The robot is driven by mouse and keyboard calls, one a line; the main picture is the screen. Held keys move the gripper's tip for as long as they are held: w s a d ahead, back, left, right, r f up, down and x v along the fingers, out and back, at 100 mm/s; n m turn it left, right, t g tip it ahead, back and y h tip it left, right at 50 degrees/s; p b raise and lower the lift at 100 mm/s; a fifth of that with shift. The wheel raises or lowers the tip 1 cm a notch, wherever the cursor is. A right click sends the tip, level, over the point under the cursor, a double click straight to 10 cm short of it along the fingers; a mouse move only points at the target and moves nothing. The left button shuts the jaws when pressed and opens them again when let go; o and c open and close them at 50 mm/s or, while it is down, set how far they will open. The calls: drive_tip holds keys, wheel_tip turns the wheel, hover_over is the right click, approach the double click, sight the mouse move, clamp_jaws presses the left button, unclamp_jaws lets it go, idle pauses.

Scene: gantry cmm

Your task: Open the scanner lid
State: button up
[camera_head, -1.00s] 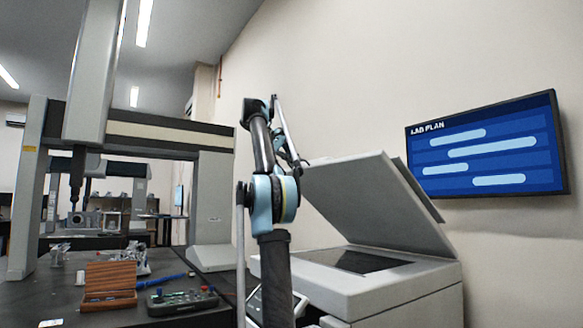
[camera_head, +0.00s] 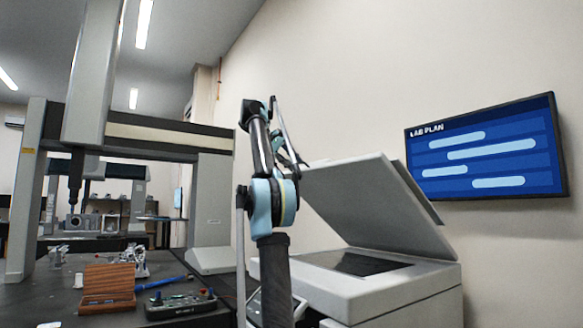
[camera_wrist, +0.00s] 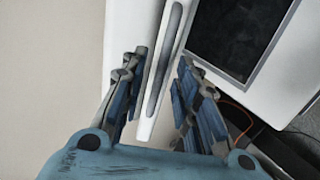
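The scanner (camera_head: 395,285) stands at the right with its pale grey lid (camera_head: 375,205) raised and tilted steeply, clear of the dark glass (camera_head: 356,263). My gripper (camera_head: 301,163) is at the lid's upper left edge, partly hidden by my arm. In the wrist view, the lid's narrow edge (camera_wrist: 147,120) with a long grey recess (camera_wrist: 163,60) runs between the fingers of my gripper (camera_wrist: 162,62). The fingers stand apart, with a visible gap on the left side. Contact on the right side cannot be told. The glass (camera_wrist: 238,35) shows at upper right.
A wall screen (camera_head: 487,150) hangs behind the lid at the right. A dark table (camera_head: 110,300) at left holds a wooden box (camera_head: 108,283), a control box (camera_head: 180,304) and a measuring gantry (camera_head: 150,131). An orange cable (camera_wrist: 240,112) shows in the wrist view.

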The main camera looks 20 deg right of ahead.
drive_tip(key=s+a+r, duration=0.1)
drive_tip(key=a, duration=0.6)
drive_tip(key=s+a+r, duration=0.1)
drive_tip(key=s+a, duration=0.1)
drive_tip(key=a, duration=0.6)
drive_tip(key=shift+s+r, duration=0.15)
drive_tip(key=shift+s, duration=0.1)
